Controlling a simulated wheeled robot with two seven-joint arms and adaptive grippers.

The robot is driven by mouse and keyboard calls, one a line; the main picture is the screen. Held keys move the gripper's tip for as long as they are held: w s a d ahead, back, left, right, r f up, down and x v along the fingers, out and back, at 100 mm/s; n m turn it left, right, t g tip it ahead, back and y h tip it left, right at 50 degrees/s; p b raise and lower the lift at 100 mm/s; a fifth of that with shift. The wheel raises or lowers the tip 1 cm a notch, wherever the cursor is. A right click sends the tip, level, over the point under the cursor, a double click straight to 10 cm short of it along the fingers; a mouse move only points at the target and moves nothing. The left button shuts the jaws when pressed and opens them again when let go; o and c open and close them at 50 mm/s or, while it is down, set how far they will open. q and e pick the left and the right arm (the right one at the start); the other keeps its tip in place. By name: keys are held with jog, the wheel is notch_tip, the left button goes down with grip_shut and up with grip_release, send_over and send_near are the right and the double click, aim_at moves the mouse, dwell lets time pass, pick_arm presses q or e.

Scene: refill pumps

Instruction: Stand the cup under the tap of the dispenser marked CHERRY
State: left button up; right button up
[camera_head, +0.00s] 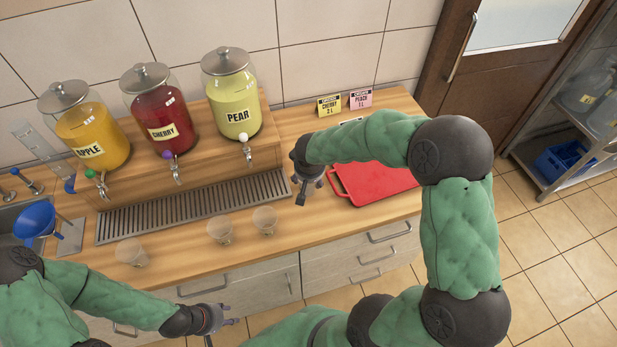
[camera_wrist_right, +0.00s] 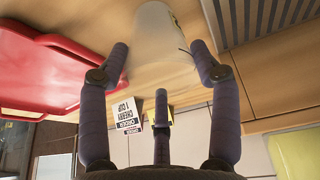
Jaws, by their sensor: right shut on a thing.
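The dispenser marked CHERRY (camera_head: 165,110) stands in the middle of three, filled with red; its tap (camera_head: 175,172) has a purple knob and hangs over the drip grate. My right gripper (camera_head: 308,188) is over the counter, right of the grate, and well right of the cherry tap. In the right wrist view, it is shut on a pale, cup-like thing (camera_wrist_right: 163,35) at its fingertips, near the counter surface. In the head view I cannot make this thing out. My left gripper (camera_head: 222,324) is open and empty in front of the drawers.
Dispensers APPLE (camera_head: 85,130) and PEAR (camera_head: 238,105) flank CHERRY. The drip grate (camera_head: 190,207) is bare. Clear cups (camera_head: 131,252), (camera_head: 220,230), (camera_head: 265,220) stand in front of it. A red board (camera_head: 375,184) lies right of my right gripper. A blue funnel (camera_head: 36,222) stands left.

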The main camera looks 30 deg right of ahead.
jog(key=shift+f, duration=0.2)
jog(key=shift+f, duration=0.1)
jog(key=o, duration=0.8)
